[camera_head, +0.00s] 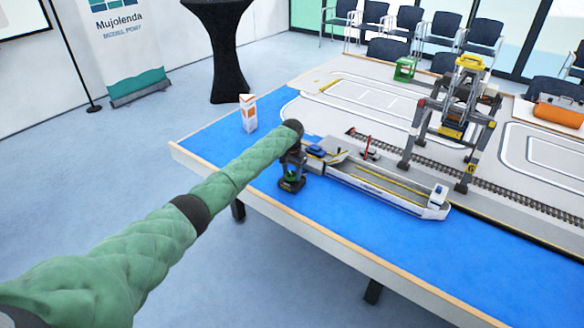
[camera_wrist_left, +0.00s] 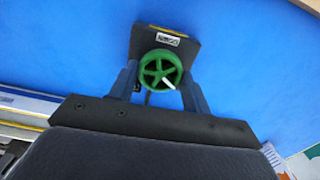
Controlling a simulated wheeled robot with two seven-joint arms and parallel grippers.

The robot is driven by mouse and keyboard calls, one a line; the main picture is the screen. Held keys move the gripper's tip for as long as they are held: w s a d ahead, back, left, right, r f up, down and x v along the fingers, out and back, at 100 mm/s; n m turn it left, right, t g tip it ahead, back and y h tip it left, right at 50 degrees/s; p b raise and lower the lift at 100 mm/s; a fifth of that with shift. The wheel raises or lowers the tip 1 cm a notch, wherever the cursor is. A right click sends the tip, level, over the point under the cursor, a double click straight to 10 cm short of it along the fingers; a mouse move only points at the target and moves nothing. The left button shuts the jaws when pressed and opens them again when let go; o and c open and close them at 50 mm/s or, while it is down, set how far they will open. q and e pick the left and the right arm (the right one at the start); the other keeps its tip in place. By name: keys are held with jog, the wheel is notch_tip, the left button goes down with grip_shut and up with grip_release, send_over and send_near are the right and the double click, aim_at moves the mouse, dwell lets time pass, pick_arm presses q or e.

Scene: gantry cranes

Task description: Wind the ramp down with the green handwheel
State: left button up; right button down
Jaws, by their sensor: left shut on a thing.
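The green handwheel (camera_wrist_left: 160,70) sits on a dark base (camera_wrist_left: 194,31) in the left wrist view, with a white mark on its rim at the lower right. My left gripper (camera_wrist_left: 158,84) has one finger on each side of the wheel and is shut on it. In the head view my left gripper (camera_head: 293,163) is over the dark base (camera_head: 291,184), and the wheel is mostly hidden. The ramp (camera_head: 333,149) appears at the left end of the grey ship (camera_head: 385,187), beside a small blue car (camera_head: 316,151); its tilt is hard to tell. My right gripper is not in view.
A white and orange carton (camera_head: 248,113) stands on the blue table area to the left. A gantry crane (camera_head: 455,110) stands over the rails behind the ship. A red-and-white object (camera_head: 370,150) is on the quay. The blue surface in front of the ship is clear.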

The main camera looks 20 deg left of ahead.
pick_arm(q)
jog(key=n+p, duration=0.1)
jog(key=n, duration=0.1)
jog(key=n+p, duration=0.3)
jog(key=shift+r+n, duration=0.3)
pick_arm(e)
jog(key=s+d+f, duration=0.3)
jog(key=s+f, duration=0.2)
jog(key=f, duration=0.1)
pick_arm(q)
jog(key=n+p, duration=0.5)
jog(key=n, duration=0.6)
jog(key=shift+a+f+p, duration=0.1)
jog(key=shift+p, duration=0.2)
jog(key=shift+n, duration=0.8)
jog(key=shift+n+p, duration=0.4)
jog(key=shift+n, duration=1)
jog(key=shift+n+p, duration=0.3)
jog(key=shift+n, duration=1.3)
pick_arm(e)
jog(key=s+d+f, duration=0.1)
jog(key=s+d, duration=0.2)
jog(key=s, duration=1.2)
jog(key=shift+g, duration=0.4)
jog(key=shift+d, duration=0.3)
